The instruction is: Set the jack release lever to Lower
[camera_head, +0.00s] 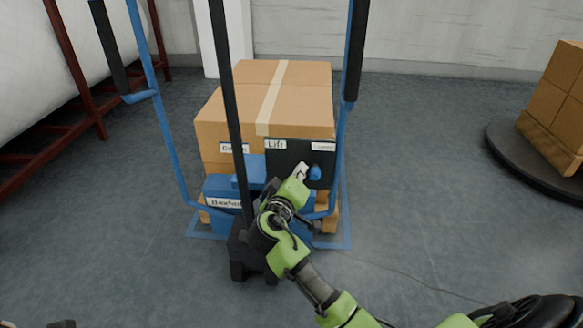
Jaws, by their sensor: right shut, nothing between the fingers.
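The jack's black panel (291,152) faces me in the middle of the view. It carries a "Lift" label (276,144) at its upper left and a label that seems to read "Lower" (323,147) at its upper right. A blue knob (315,173), apparently the end of the release lever, shows below the right-hand label. My right gripper (302,169) is shut and empty, just left of the blue knob. I cannot tell whether they touch. The gripper and wrist hide part of the panel and any lever shaft.
The blue jack frame (168,130) has tall uprights and a black mast (228,95) close to my right arm. Stacked cartons (220,110) stand behind the panel. A round dark platform (510,160) with cartons is at right. A red rack (75,75) is at left.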

